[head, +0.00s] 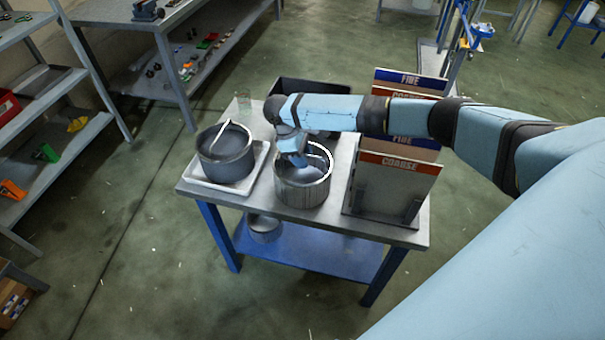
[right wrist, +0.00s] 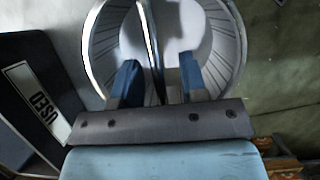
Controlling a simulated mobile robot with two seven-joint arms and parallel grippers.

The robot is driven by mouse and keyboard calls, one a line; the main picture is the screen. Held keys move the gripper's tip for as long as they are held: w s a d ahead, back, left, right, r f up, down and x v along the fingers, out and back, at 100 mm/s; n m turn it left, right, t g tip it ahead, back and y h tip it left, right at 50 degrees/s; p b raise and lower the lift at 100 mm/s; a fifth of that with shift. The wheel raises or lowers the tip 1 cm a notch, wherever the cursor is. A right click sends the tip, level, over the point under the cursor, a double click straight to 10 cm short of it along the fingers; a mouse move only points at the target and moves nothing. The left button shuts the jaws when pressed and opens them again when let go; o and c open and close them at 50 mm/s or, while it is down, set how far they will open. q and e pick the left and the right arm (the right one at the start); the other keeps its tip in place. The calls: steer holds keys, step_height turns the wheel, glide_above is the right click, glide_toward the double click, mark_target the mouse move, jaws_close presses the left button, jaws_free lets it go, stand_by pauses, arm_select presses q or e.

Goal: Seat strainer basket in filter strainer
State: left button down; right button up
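A steel, ribbed round vessel (head: 302,192), which looks like the strainer basket, stands upright on the table with a pale hoop handle (head: 328,158). My right gripper (head: 300,161) points down into its mouth. In the right wrist view its ribbed inner wall (right wrist: 228,45) surrounds the gripper (right wrist: 160,75), whose two blue fingers are apart. The handle bar (right wrist: 149,35) runs between them with a gap visible. A darker grey pot (head: 226,158) with a white handle stands at the left; I cannot tell whether it is the filter strainer. My left gripper is out of view.
The dark pot stands in a white tray (head: 200,184). Panels marked COARSE and FINE (head: 385,190) stand in a rack close right of the steel vessel. A black bin (head: 322,90) is behind. Another round vessel (head: 264,228) sits on the blue lower shelf (head: 310,255).

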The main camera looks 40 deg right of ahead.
jaws_close()
stand_by(1.4)
